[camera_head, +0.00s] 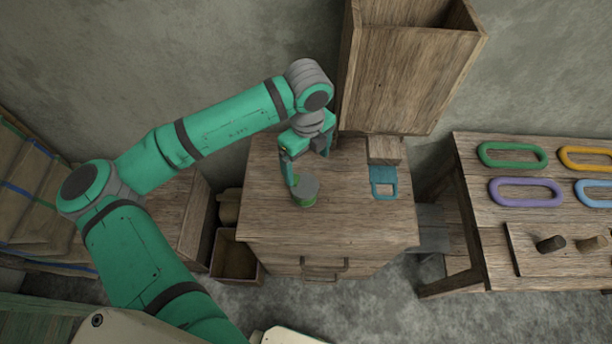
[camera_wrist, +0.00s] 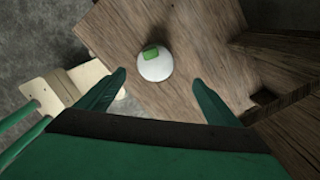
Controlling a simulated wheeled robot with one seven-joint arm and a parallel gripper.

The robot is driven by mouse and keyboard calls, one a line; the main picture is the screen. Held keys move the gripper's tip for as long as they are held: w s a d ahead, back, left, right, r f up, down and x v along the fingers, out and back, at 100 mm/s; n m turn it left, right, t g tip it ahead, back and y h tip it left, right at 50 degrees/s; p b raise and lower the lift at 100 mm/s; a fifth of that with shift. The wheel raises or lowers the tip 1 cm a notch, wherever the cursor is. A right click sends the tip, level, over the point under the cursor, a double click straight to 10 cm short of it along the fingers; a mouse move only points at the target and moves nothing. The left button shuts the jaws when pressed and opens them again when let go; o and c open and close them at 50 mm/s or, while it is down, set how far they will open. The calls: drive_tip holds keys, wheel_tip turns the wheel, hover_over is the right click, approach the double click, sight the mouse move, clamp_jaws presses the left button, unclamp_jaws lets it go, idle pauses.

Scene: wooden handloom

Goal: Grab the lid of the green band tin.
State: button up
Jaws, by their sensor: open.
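The green band tin (camera_head: 304,203) stands upright on the wooden cabinet, with a green band low on its side. Its grey round lid (camera_head: 308,188) sits on top. In the wrist view the lid (camera_wrist: 155,70) is a pale disc with a green patch (camera_wrist: 151,53) on it. My gripper (camera_head: 309,168) is above and behind the tin, with one finger overlapping the lid's far left edge in the head view. In the wrist view my gripper (camera_wrist: 159,78) is open and empty, and the disc shows between and slightly beyond the fingertips. I see no clear contact.
The cabinet top (camera_head: 345,215) is mostly clear. A blue flat piece (camera_head: 383,182) and a small wooden block (camera_head: 384,150) lie to the right. A tall wooden box (camera_head: 405,80) stands behind. A table (camera_head: 470,220) with coloured rings, including a green ring (camera_head: 512,146), is at right.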

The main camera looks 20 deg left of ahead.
sight(304, 185)
drive_tip(key=f, duration=0.2)
drive_tip(key=s+f, duration=0.1)
drive_tip(key=shift+a+f, duration=0.25)
drive_tip(key=shift+f, duration=2.7)
drive_tip(key=shift+c, duration=0.6)
drive_tip(key=c, duration=1)
